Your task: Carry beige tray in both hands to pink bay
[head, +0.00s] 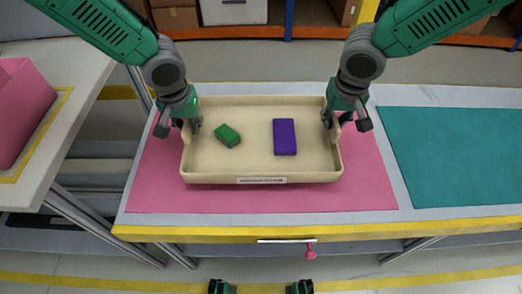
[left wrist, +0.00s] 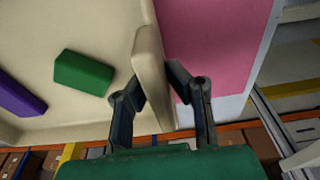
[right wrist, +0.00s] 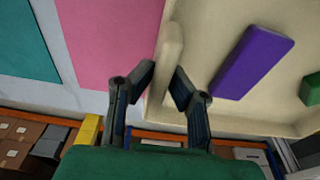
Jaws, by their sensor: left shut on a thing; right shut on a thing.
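The beige tray (head: 256,178) is over the pink bay (head: 365,190) on the table in the head view. Whether it rests on the bay or hangs just above I cannot tell. It holds a green block (head: 228,136) and a purple block (head: 284,137). My left gripper (head: 188,125) is shut on the tray's left wall; the left wrist view shows its fingers on both sides of that wall (left wrist: 150,75). My right gripper (head: 338,118) is shut on the right wall; the right wrist view shows this wall (right wrist: 165,65) between its fingers.
A teal mat (head: 455,155) lies to the right of the pink bay. A pink bin (head: 20,110) stands on a white table at the left. A yellow strip (head: 230,235) marks the table's near edge. Shelves with boxes (head: 175,15) stand behind.

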